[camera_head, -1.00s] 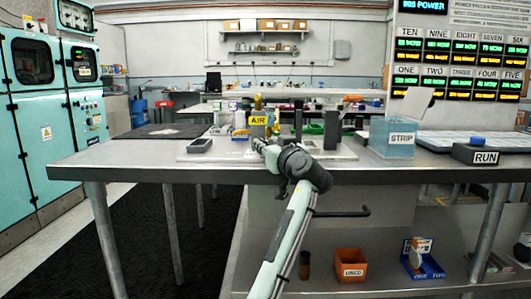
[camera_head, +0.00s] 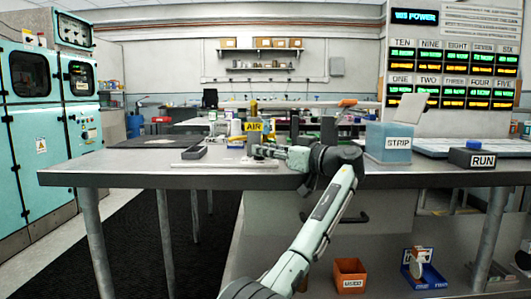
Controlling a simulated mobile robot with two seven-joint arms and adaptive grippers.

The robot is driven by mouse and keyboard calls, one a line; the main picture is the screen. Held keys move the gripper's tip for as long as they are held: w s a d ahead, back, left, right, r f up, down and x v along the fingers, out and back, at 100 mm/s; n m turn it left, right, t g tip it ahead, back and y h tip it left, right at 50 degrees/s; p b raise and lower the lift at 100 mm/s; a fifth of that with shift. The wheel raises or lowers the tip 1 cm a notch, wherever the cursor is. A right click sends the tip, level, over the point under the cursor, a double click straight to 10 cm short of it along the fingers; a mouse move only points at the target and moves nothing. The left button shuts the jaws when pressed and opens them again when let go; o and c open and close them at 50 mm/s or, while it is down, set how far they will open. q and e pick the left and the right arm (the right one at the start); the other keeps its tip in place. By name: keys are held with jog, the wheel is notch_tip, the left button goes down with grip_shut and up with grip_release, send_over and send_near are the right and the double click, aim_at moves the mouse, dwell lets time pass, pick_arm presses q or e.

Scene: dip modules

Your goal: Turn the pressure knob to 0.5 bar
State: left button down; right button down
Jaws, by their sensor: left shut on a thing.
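A yellow AIR sign (camera_head: 254,127) stands on the metal bench, marking the air station. My left gripper (camera_head: 258,151) reaches in from the right, just below the sign and close to the bench top. Its fingers are small in this view and look closed at the station. The pressure knob cannot be made out; the fingers seem to cover it. The pressure reading cannot be seen. My right gripper is not in view.
On the metal bench (camera_head: 130,180) a dark tray (camera_head: 194,152) lies left of the sign. Dark upright blocks stand behind my wrist. Orange and blue bins sit on the shelf below.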

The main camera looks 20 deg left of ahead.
pick_arm(q)
jog(key=shift+n+g, duration=0.3)
jog(key=shift+g, duration=0.1)
jog(key=c, duration=1.3)
grip_release()
jog(key=v, duration=1)
jog(key=shift+d, duration=0.3)
jog(key=shift+s+d+f, duration=0.15)
jog(key=shift+s+d, duration=0.15)
jog(key=shift+d, duration=0.3)
jog(key=shift+o, duration=0.6)
